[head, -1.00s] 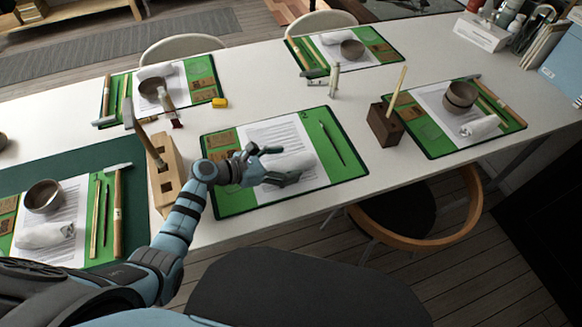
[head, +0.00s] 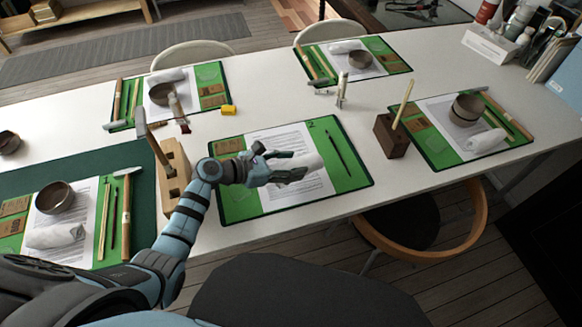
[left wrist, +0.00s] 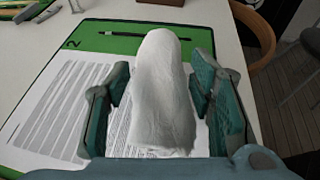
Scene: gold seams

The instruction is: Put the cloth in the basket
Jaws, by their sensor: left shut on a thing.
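A white rolled cloth (head: 308,161) is at the middle place, over the printed sheet on the green mat marked 2 (head: 350,182). My left gripper (head: 284,167) is shut on it. In the left wrist view the cloth (left wrist: 164,95) stands out lengthwise between the two dark green fingers (left wrist: 160,105). Whether it is clear of the sheet is hard to tell. More white rolled cloths lie at the other places, such as the front left one (head: 55,236) and the right one (head: 486,140). No basket is in view. My right gripper is not in view.
A wooden block with slots (head: 173,185) stands close left of my left forearm. A dark wooden block with a stick (head: 391,136) stands right of the mat. A black pen (head: 338,150) lies on the mat. Bowls (head: 466,110) stand at other places. The white table (head: 280,100) has free room behind the mat.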

